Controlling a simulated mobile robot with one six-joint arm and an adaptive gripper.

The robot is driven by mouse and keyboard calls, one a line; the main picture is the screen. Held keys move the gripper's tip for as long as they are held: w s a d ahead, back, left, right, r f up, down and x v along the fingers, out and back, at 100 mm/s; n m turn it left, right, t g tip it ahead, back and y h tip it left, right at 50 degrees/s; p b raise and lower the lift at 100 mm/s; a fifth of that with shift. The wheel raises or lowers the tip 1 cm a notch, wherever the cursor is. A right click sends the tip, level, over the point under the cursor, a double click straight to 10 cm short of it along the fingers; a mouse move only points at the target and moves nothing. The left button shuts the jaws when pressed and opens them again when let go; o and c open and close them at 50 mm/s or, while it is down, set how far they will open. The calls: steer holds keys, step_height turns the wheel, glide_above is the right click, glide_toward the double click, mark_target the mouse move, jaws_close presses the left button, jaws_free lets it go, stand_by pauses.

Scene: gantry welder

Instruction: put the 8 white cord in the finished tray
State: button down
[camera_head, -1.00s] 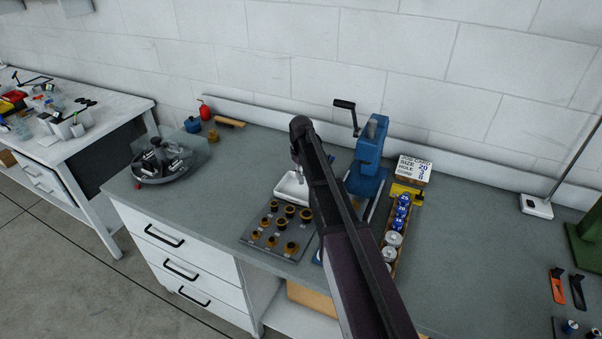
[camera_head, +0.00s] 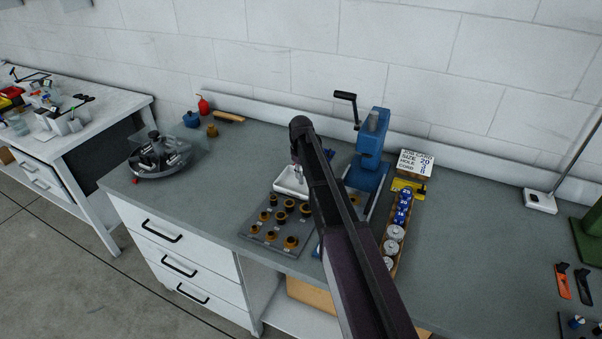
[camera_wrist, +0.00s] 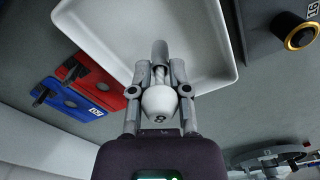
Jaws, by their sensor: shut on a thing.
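In the wrist view my gripper (camera_wrist: 159,88) is shut on the white cord (camera_wrist: 160,108), a rounded white piece marked 8. The white tray (camera_wrist: 218,60) lies beyond and under the fingertips in that view, and I cannot tell whether the piece touches it. In the head view the small white tray (camera_head: 287,183) sits on the bench behind the dark plate, partly hidden by my arm. My gripper is mostly hidden there behind my arm, at the tray's right side.
A dark plate with several black and gold rings (camera_head: 273,238) sits in front of the tray. A blue hand press (camera_head: 370,160) stands to the right, beside a wooden rack of blue and silver pieces (camera_head: 392,248). Red (camera_wrist: 90,78) and blue (camera_wrist: 66,100) tools lie near the tray.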

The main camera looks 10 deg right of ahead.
steer(key=shift+f+b, duration=0.6)
steer(key=shift+f, duration=0.05)
steer(key=c, duration=0.5)
jaws_free()
steer(key=shift+r, duration=0.15)
